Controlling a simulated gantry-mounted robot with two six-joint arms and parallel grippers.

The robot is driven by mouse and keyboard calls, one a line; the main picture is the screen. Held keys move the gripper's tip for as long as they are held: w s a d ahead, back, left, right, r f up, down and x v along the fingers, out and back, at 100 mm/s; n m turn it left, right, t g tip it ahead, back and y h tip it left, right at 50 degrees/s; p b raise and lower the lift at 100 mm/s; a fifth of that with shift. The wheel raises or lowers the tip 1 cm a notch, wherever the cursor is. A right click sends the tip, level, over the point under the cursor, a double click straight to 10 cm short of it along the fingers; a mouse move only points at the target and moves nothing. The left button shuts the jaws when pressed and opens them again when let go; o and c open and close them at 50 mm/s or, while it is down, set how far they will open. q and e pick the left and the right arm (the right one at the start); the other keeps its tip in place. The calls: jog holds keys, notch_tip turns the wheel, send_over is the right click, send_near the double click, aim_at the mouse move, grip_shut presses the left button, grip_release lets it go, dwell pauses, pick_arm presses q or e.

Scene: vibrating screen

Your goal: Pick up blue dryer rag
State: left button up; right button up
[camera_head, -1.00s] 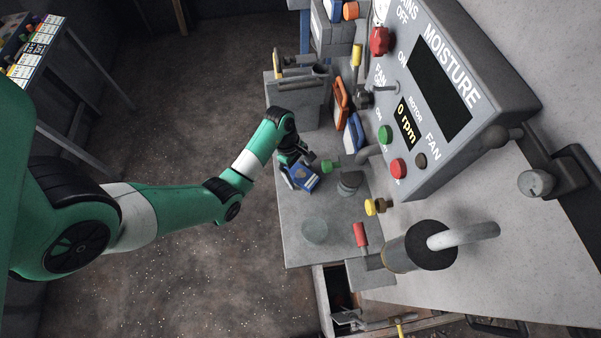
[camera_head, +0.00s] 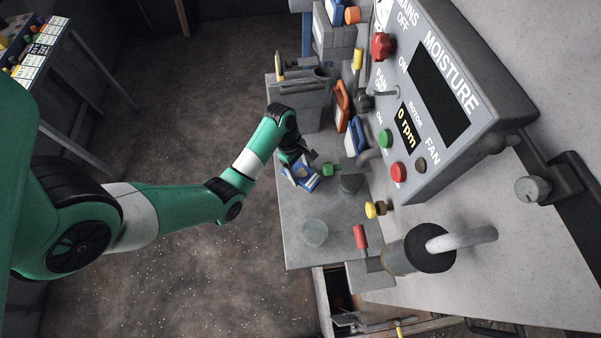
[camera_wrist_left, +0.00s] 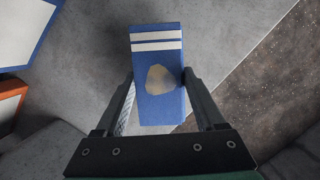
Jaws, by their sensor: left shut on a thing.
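The blue dryer rag (camera_wrist_left: 158,100) is a flat blue block shape with two white stripes and a beige patch in the left wrist view. It sits between the two fingers of my left gripper (camera_wrist_left: 157,84), which is shut on its sides. In the head view the rag (camera_head: 301,178) shows small and tilted at the end of my left arm, over the grey bench. My left gripper (camera_head: 306,162) there is partly hidden by the wrist. I cannot tell from these views how far the rag is above the bench. My right gripper does not show.
The grey bench (camera_head: 295,225) bears a clear round dish (camera_head: 315,232). An orange-framed item (camera_head: 342,104) and a blue-framed one (camera_head: 357,135) stand behind. The control panel (camera_head: 440,100) is at right.

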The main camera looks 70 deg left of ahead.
aim_at(299, 179)
pick_arm(q)
jog(key=r+p, duration=0.1)
jog(key=s+r+p, duration=0.1)
jog(key=r, duration=0.1)
jog(key=s+d+r+p, duration=0.1)
jog(key=r, duration=0.1)
jog(key=s+d+r+p, duration=0.2)
jog(key=s+r+p, duration=0.1)
jog(key=s+p, duration=0.1)
jog(key=s+d+r+p, duration=0.3)
jog(key=s+p, duration=0.1)
jog(key=s, duration=0.2)
jog(key=shift+s+p, duration=0.35)
jog(key=shift+p, duration=0.05)
